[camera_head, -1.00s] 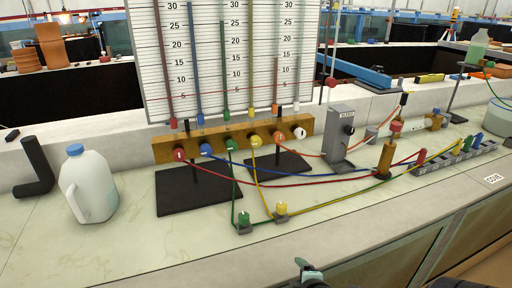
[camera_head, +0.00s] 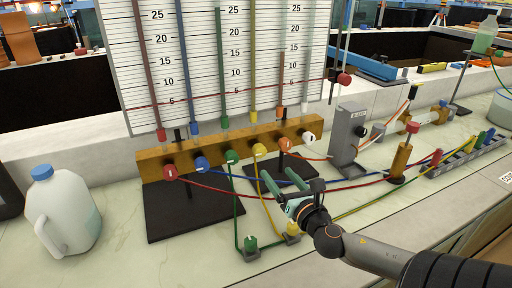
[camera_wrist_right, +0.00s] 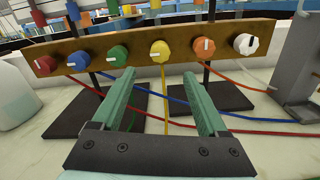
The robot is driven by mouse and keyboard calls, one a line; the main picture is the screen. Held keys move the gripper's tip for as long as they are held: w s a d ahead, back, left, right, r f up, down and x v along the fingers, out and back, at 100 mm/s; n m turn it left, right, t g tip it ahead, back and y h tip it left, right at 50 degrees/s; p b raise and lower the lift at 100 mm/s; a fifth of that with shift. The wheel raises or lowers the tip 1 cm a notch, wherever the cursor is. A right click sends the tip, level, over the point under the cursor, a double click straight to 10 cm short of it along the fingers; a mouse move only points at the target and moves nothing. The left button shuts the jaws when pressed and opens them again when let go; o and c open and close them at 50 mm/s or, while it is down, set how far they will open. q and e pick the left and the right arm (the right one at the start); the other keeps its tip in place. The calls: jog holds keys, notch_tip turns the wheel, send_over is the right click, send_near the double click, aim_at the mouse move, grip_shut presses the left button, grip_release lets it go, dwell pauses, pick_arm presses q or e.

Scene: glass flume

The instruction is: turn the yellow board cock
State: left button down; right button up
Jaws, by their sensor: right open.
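The yellow board cock (camera_head: 259,149) is a round knob with a white mark, on the wooden manifold bar (camera_head: 151,163) below the gauge board. It sits between the green cock (camera_head: 232,157) and the orange cock (camera_head: 285,145). In the right wrist view the yellow cock (camera_wrist_right: 160,50) is ahead, just beyond and between the fingertips. My right gripper (camera_head: 296,190) is open and empty, in front of and below the bar, apart from the cock. Its teal fingers (camera_wrist_right: 160,88) spread on both sides of the yellow hose. My left gripper is not in view.
Red (camera_head: 170,172), blue (camera_head: 202,164) and white (camera_head: 309,138) cocks share the bar. Coloured hoses cross the bench near my right gripper. A grey box (camera_head: 347,140) stands right of the bar, a white jug (camera_head: 62,215) at left.

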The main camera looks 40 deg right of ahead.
aim_at(262, 154)
jog(key=x, duration=1.2)
grip_shut()
dwell(0.6)
